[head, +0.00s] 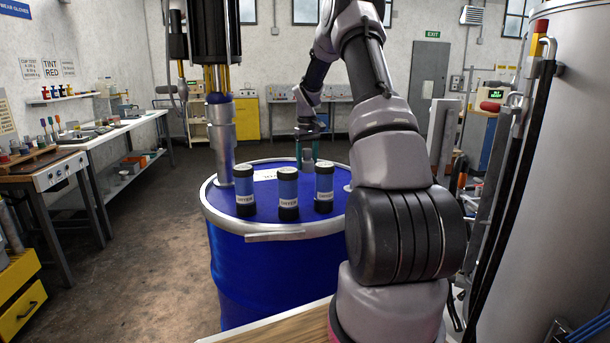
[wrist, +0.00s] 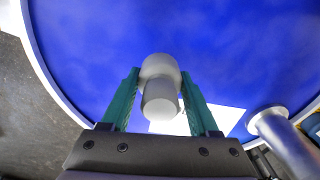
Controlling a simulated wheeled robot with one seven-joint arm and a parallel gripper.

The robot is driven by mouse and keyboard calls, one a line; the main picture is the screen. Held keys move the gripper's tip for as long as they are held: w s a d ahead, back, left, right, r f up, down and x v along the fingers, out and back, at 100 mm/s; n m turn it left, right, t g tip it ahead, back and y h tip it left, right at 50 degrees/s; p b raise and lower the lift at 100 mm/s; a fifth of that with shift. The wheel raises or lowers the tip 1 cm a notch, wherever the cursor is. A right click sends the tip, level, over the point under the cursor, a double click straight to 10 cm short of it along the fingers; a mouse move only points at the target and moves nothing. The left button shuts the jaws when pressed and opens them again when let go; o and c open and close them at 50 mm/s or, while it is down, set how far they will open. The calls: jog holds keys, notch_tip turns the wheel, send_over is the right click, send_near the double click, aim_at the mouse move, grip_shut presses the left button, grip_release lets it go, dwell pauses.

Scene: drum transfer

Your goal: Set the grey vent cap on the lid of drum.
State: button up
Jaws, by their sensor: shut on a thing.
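The blue drum (head: 265,270) stands in front of me with a blue lid (head: 265,197) and a pale metal rim. My gripper (head: 307,151), with green fingers, points down over the far part of the lid. It is shut on the grey vent cap (head: 308,160), which hangs between the fingers. In the wrist view the grey vent cap (wrist: 160,82) shows between both fingers, with the blue lid (wrist: 230,45) behind it. I cannot tell whether the cap touches the lid or is slightly above it.
Several dark-capped blue canisters (head: 288,190) stand on the near part of the lid. A metal pipe (head: 220,140) rises at the lid's left. A white label (wrist: 225,118) lies on the lid near my gripper. A workbench (head: 70,165) stands at left, a large pale tank (head: 570,150) at right.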

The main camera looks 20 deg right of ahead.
aim_at(307, 182)
jog(key=shift+f, duration=1.95)
jog(key=shift+f, duration=0.1)
jog(key=o, duration=1.4)
